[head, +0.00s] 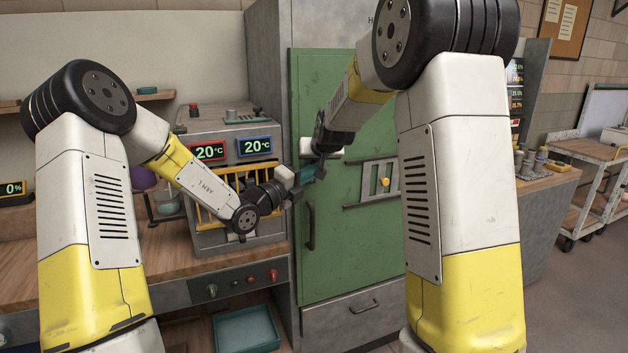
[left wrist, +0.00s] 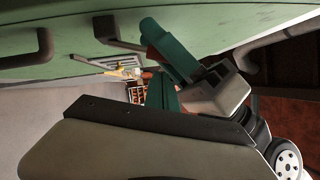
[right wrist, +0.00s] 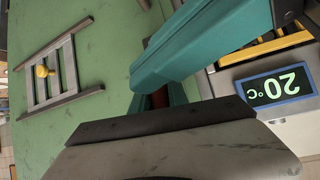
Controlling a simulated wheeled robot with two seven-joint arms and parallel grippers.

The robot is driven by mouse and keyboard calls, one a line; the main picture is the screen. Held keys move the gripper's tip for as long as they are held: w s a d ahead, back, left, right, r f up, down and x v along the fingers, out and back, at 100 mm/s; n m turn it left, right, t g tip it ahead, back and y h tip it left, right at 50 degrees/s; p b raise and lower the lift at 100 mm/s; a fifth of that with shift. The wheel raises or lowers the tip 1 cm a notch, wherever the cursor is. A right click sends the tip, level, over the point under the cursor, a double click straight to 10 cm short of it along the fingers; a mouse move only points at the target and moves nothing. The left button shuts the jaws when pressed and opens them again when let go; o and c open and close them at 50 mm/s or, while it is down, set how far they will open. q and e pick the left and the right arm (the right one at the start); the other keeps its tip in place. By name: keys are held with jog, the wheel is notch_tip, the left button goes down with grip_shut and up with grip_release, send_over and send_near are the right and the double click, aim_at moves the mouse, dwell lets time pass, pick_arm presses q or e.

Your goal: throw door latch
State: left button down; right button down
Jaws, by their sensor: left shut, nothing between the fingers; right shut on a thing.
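The green door (head: 340,262) has a metal slide frame with a yellow knob (head: 383,182), which looks like the latch. The frame and knob (right wrist: 41,71) also show at the left of the right wrist view. My right gripper (head: 318,168) is near the door's upper left edge, left of the knob and apart from it. Its teal fingers (right wrist: 205,45) are shut on a small dark red part (right wrist: 160,97), mostly hidden by them. My left gripper (head: 298,186) is shut and empty, just below and left of the right one. Its fingertips are partly hidden.
A dark door handle (head: 311,226) is below the grippers. A machine with 20°C displays (head: 208,151) and a yellow cage stands left of the door. A teal tray (head: 246,330) lies low at left. A cart (head: 590,150) stands far right.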

pick_arm(q)
jog(key=shift+w+a+r, duration=0.2)
jog(key=shift+w, duration=0.25)
jog(key=shift+w+a+r, duration=0.35)
jog(key=shift+w+a, duration=0.1)
jog(key=shift+w, duration=0.25)
pick_arm(e)
jog(key=c, duration=1.3)
grip_release()
jog(key=shift+s+f, duration=0.1)
jog(key=shift+f, duration=0.1)
pick_arm(q)
jog(key=shift+d+r, duration=0.1)
pick_arm(e)
jog(key=shift+a, duration=0.1)
